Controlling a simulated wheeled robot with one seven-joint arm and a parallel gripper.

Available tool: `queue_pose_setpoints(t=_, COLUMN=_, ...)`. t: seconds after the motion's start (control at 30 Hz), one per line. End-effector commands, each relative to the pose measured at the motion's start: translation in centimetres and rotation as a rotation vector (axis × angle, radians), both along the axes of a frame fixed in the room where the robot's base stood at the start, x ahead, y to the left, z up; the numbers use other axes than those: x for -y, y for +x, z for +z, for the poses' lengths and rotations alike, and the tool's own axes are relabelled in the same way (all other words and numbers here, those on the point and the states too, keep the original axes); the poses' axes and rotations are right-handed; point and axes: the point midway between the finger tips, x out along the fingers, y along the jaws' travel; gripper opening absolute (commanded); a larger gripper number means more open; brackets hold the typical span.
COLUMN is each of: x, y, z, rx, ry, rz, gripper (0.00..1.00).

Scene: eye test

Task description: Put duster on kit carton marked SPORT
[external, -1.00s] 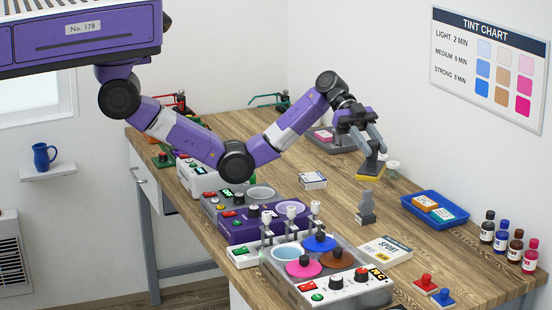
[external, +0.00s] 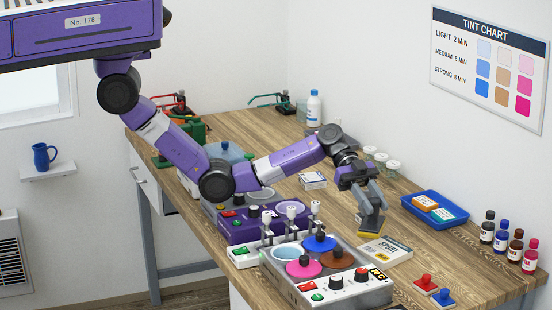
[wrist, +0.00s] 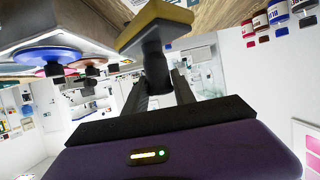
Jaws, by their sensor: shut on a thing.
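My gripper (external: 368,203) is shut on the duster (external: 371,228), which has a dark grey body and a yellow pad underneath. The duster is upright, pad down, at the back left corner of the white kit carton marked SPORT (external: 389,252). The pad overlaps that corner in the picture; I cannot tell whether it touches the carton. The carton lies flat on the wooden table. In the wrist view the duster's yellow pad (wrist: 155,22) and dark handle show beyond my gripper's fingers (wrist: 160,85). I cannot make out the carton there.
The warmer with pink, blue and brown lids (external: 322,262) stands just left of the carton. A blue tray (external: 436,222) lies behind it to the right. Red (external: 425,283) and blue (external: 443,298) stamps are in front. Another carton (external: 312,180) lies farther back.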

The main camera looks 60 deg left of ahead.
Motion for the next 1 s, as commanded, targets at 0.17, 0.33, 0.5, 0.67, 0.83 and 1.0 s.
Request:
queue_pose_setpoints(t=0.17, x=0.0, y=0.0, z=-1.3, rx=-0.002, ry=0.0, rz=0.0, gripper=0.0)
queue_pose_setpoints(t=0.33, x=0.0, y=0.0, z=-3.8, rx=-0.003, ry=0.0, rz=0.0, gripper=0.0)
queue_pose_setpoints(t=0.5, x=0.0, y=0.0, z=-4.8, rx=0.0, ry=-0.001, rz=0.0, gripper=0.0)
queue_pose_setpoints(t=0.67, x=0.0, y=0.0, z=-4.8, rx=0.001, ry=-0.001, rz=0.0, gripper=0.0)
queue_pose_setpoints(t=0.83, x=0.0, y=0.0, z=-5.1, rx=0.001, ry=-0.001, rz=0.0, gripper=0.0)
queue_pose_setpoints(t=1.0, x=0.0, y=0.0, z=-5.1, rx=0.001, ry=0.0, rz=0.0, gripper=0.53)
